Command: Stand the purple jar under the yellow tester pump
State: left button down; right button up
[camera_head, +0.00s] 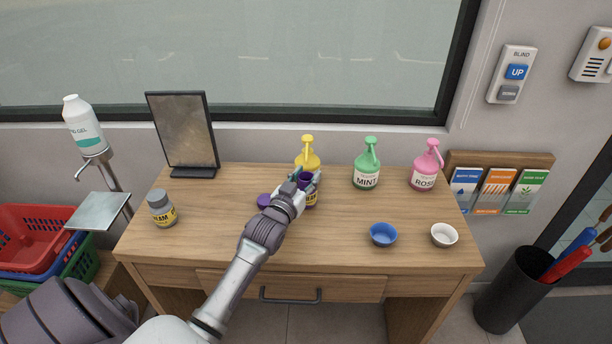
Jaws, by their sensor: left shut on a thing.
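The purple jar (310,199) with a yellow label is at the middle of the wooden table. Its top looks open and dark. My left gripper (302,183) is shut on the jar, and its fingers hide part of it. The yellow tester pump (307,156) stands right behind the jar, with its lower body hidden by the jar and gripper. I cannot tell whether the jar touches the table or the pump. A purple lid (264,200) lies on the table left of the gripper. My right gripper is not in view.
A green mint pump (367,170) and a pink rose pump (425,170) stand to the right. Blue (383,235) and white (444,235) bowls are at front right. A grey jar (162,208) and a mirror (184,132) are on the left. The table's front middle is clear.

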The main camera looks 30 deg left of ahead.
pick_arm(q)
jog(key=shift+f, duration=0.15)
jog(key=c, duration=0.6)
grip_release()
jog(key=shift+c, duration=0.2)
jog(key=s, duration=0.3)
jog(key=s+d+b, duration=0.1)
jog(key=s, duration=0.3)
jog(key=s+b, duration=0.1)
jog(key=s, duration=0.3)
jog(key=shift+d, duration=0.4)
jog(key=shift+s+d, duration=0.1)
jog(key=shift+s, duration=0.3)
